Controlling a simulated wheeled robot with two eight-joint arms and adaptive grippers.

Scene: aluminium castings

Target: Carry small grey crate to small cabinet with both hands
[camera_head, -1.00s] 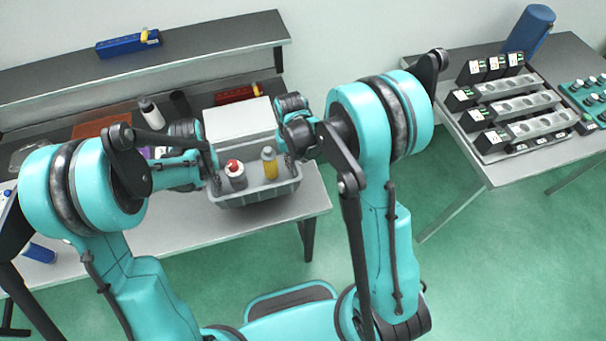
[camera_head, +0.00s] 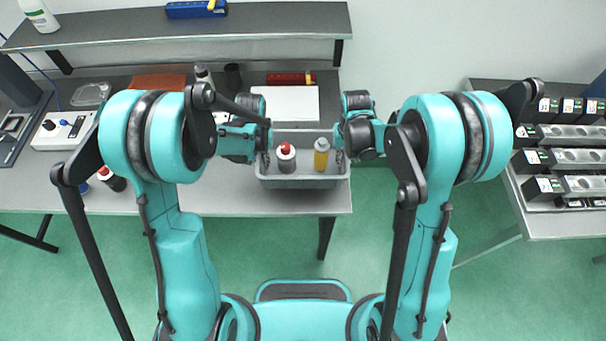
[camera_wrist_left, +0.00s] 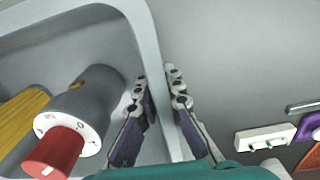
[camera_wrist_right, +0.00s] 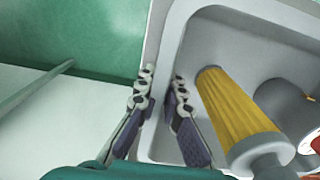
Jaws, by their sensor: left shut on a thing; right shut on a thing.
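The small grey crate (camera_head: 303,182) is at the right end of the long bench, roughly level. It holds a grey cylinder with a red top (camera_head: 286,160) and a yellow cylinder with a grey end (camera_head: 321,156). My left gripper (camera_wrist_left: 158,85) is shut on the crate's left rim (camera_wrist_left: 150,40), one finger inside and one outside. My right gripper (camera_wrist_right: 163,88) is shut on the opposite rim (camera_wrist_right: 160,40) in the same way. The head view does not clearly show a gap under the crate. I cannot pick out the small cabinet with certainty.
The long grey bench (camera_head: 230,200) has a raised shelf (camera_head: 280,22) behind. A white box (camera_head: 285,103) lies behind the crate. A white control box (camera_head: 62,130) is at left. A second table (camera_head: 570,225) with black modules stands at right, with green floor between.

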